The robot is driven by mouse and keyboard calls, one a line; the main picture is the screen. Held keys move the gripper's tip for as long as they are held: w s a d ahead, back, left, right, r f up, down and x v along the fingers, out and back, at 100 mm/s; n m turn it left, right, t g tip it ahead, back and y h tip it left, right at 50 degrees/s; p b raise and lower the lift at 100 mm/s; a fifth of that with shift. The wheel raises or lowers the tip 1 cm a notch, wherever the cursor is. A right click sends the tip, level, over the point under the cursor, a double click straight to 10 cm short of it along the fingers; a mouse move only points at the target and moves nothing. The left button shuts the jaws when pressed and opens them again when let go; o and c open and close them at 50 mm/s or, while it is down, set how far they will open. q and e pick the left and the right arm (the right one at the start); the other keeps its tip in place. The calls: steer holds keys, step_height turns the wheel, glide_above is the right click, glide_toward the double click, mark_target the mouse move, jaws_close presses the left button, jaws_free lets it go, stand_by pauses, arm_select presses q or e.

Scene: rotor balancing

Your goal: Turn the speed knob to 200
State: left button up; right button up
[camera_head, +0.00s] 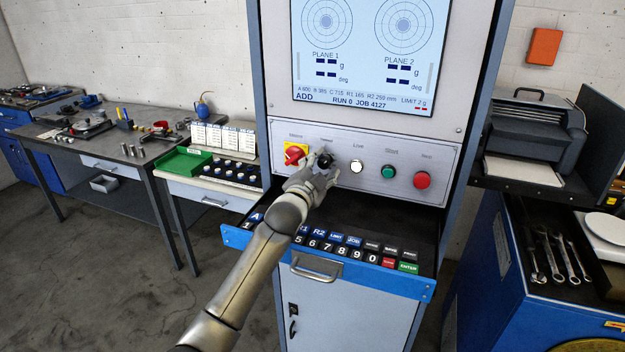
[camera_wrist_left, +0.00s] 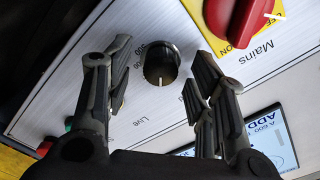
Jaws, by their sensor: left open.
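The speed knob (camera_head: 325,161) is a small black dial on the white control panel (camera_head: 437,157), right of the red mains switch (camera_head: 294,154). In the left wrist view the knob (camera_wrist_left: 161,62) shows a pale pointer line on its face, and printed numbers stand around it, partly hidden. My left gripper (camera_wrist_left: 155,90) is open, with one finger on each side of the knob and visible gaps to it. In the head view my left gripper (camera_head: 322,170) is at the panel and covers part of the knob's surroundings. My right gripper is not in view.
A white Live lamp (camera_head: 357,167), a green Start button (camera_head: 389,172) and a red button (camera_head: 422,180) sit right of the knob. The screen (camera_head: 367,60) is above. A keypad drawer (camera_head: 330,264) sticks out below my forearm.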

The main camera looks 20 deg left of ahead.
arm_select(q)
steer(key=s, duration=1.1)
steer(key=shift+s+a, duration=0.25)
